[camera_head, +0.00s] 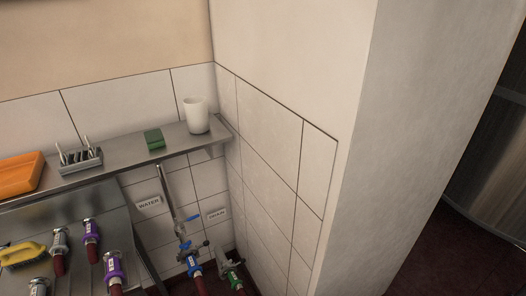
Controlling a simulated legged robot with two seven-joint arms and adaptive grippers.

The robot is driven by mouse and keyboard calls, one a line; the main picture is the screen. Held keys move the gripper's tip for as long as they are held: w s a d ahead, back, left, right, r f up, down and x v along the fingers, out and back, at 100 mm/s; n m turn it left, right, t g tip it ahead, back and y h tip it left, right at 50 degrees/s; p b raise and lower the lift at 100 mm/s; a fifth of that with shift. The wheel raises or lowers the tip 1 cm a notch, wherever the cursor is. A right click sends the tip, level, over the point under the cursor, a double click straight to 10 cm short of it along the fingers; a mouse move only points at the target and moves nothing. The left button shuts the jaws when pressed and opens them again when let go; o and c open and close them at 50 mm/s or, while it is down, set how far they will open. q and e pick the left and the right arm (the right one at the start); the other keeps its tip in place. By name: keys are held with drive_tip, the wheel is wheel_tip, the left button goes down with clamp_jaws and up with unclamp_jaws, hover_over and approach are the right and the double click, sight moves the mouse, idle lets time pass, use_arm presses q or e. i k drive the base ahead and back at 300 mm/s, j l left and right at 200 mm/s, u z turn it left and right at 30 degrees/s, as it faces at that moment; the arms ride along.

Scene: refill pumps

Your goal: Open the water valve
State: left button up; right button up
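The WATER label (149,203) is on the tiled wall below the metal shelf. Below the handle is a blue-collared hose coupling (193,266) on a dark red hose. The DRAIN label (216,214) is further right, above a green-collared coupling (233,278). The exact setting of the blue lever is too small to tell. Neither of my grippers shows in the head view.
The metal shelf (110,162) holds an orange tray, a grey holder, a green sponge (154,138) and a white cup (196,115). Purple-collared hose couplings (113,268) and a yellow brush (22,253) are at lower left. A wall corner (350,150) juts out at right.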

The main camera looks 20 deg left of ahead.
sight(179, 224)
drive_tip(key=i+j+u, duration=0.1)
drive_tip(key=j+u, duration=0.25)
drive_tip(key=i+j+u, duration=0.1)
drive_tip(key=j+u, duration=0.25)
drive_tip(key=i+j+u, duration=0.15)
drive_tip(key=u, duration=0.2)
